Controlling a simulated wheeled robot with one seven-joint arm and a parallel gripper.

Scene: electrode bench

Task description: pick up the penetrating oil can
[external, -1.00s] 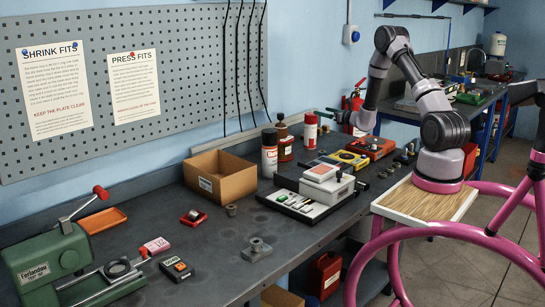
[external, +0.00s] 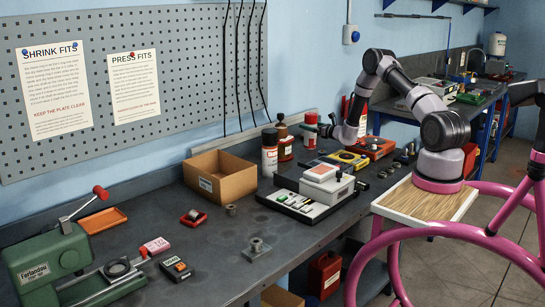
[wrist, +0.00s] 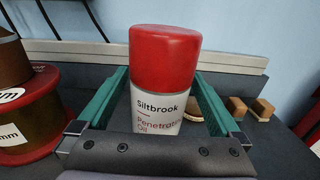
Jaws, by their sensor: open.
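The penetrating oil can (wrist: 157,105) stands upright in the middle of the wrist view, with a red cap and a white body lettered "Siltbrook Penetrating Oil". In the external view the can (external: 310,120) is at the back of the bench, partly hidden by my gripper (external: 320,128). My gripper is open, with its teal fingers (wrist: 161,78) on the left and right of the can. A narrow gap shows on the right side; contact on the left cannot be told. The can's lower part is hidden by the gripper body.
A red-flanged spool (wrist: 28,128) is close on the left in the wrist view. Small wooden blocks (wrist: 237,108) lie to the right. Another can (external: 269,155), a yellow device (external: 347,159) and a red device (external: 371,147) are nearby on the bench. The wall is close behind.

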